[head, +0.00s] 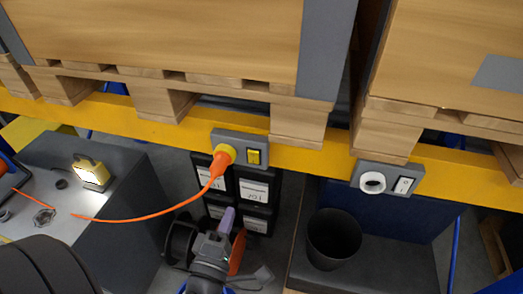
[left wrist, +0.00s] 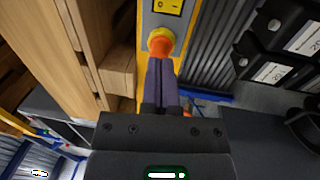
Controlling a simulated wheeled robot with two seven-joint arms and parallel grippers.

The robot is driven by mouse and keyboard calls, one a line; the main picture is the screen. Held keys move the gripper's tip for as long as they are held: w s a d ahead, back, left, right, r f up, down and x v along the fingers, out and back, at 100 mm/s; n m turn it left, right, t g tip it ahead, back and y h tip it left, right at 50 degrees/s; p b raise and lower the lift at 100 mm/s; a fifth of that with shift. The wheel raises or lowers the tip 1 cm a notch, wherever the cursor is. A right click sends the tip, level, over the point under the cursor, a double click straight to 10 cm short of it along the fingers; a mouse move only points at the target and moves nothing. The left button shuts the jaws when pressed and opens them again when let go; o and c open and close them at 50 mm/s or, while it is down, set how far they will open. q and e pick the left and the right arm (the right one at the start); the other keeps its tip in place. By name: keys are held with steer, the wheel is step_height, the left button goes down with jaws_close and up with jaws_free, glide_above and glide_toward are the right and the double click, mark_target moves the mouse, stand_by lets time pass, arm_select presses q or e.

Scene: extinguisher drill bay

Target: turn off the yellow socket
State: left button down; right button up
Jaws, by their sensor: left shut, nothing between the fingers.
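The yellow socket (head: 226,151) sits on a grey plate on the yellow beam, with an orange plug and cord in it. Its yellow rocker switch (head: 254,157) is just to the right on the same plate. In the left wrist view the switch (left wrist: 168,6) is cut off at the top edge, beyond the socket (left wrist: 160,40); which side is pressed is unclear. My left gripper (head: 227,213) is below the socket and switch, apart from the switch. Its purple fingers (left wrist: 161,66) are shut and empty, pointing toward the socket. My right gripper is not in view.
A white socket with a white switch (head: 403,185) is further right on the beam. Pallets with wooden crates (head: 160,30) stand above it. Black labelled boxes (head: 257,190) are below the yellow socket. The orange cord (head: 150,217) runs left to a grey bench. A dark bin (head: 333,240) stands right.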

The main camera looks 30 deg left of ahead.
mark_target(251, 154)
arm_select(q)
steer(key=p+x, duration=0.2)
steer(key=x, duration=1)
steer(key=shift+w+a+r, duration=0.1)
steer(key=shift+w+a, duration=0.15)
steer(key=shift+w, duration=0.1)
steer(key=shift+w+a, duration=0.1)
steer(key=shift+w, duration=0.35)
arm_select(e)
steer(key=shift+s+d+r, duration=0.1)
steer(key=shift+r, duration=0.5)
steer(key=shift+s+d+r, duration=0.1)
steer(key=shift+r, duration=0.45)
arm_select(q)
steer(key=shift+w+r, duration=0.1)
steer(key=shift+r, duration=0.05)
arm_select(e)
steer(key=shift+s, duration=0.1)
